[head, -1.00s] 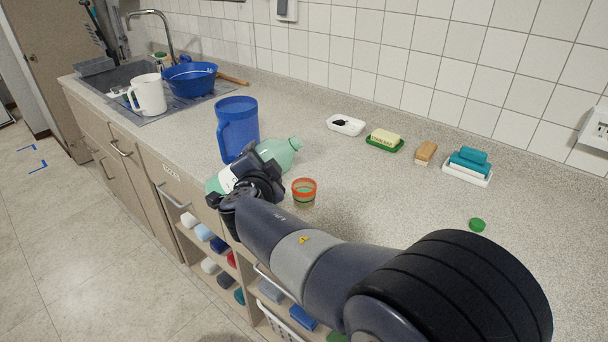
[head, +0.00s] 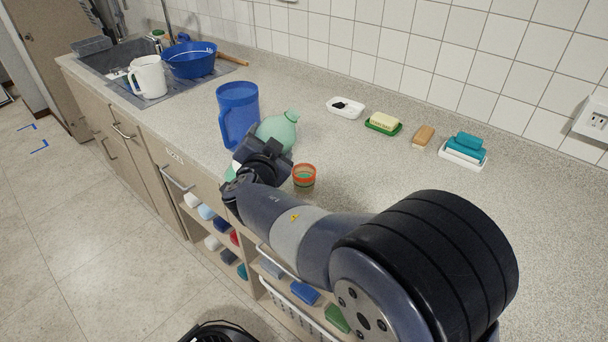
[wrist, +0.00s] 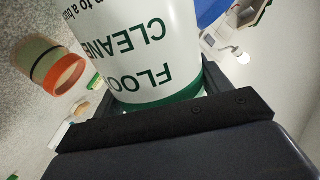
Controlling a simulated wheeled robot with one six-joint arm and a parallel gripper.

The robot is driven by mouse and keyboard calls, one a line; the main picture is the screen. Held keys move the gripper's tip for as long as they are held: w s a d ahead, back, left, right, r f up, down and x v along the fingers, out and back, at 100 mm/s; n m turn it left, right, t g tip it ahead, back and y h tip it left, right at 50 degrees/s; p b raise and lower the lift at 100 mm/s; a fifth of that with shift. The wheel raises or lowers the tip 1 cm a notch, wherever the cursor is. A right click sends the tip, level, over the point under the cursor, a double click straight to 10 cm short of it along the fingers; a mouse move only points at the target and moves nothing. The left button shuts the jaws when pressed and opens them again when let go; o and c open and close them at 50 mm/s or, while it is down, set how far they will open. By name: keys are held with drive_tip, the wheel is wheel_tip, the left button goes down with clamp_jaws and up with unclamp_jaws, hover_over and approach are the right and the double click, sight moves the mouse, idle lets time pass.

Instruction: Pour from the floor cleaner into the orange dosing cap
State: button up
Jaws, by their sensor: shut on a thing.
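The floor cleaner (head: 278,131) is a pale green bottle with an open-looking neck pointing up and slightly right in the head view. My gripper (head: 262,156) is shut around it, hiding most of its lower part. In the wrist view its white label (wrist: 140,50) reads "FLOOR CLEANER" upside down, between my gripper's fingers (wrist: 160,98). The orange dosing cap (head: 304,178) stands upright on the counter just right of my gripper. It also shows in the wrist view (wrist: 68,75), apart from the bottle. Its inside looks greenish; the liquid level cannot be told.
A blue jug (head: 238,112) stands close behind the bottle on the left. The counter right of the cap is clear.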

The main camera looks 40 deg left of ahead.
drive_tip(key=shift+s+a+r+n+t+b, duration=0.25)
drive_tip(key=shift+n+b, duration=0.45)
drive_tip(key=shift+b, duration=0.5)
drive_tip(key=n+b, duration=0.1)
drive_tip(key=b, duration=0.2)
drive_tip(key=shift+r+n+t, duration=0.1)
drive_tip(key=shift+n+t, duration=0.15)
drive_tip(key=shift+n, duration=0.05)
drive_tip(key=n+t+b, duration=0.1)
drive_tip(key=n+b, duration=0.1)
drive_tip(key=b, duration=0.2)
drive_tip(key=shift+a+n, duration=0.15)
drive_tip(key=shift+n, duration=0.15)
drive_tip(key=shift+s+r+n+b, duration=0.1)
drive_tip(key=shift+n+b, duration=0.4)
drive_tip(key=shift+b, duration=0.3)
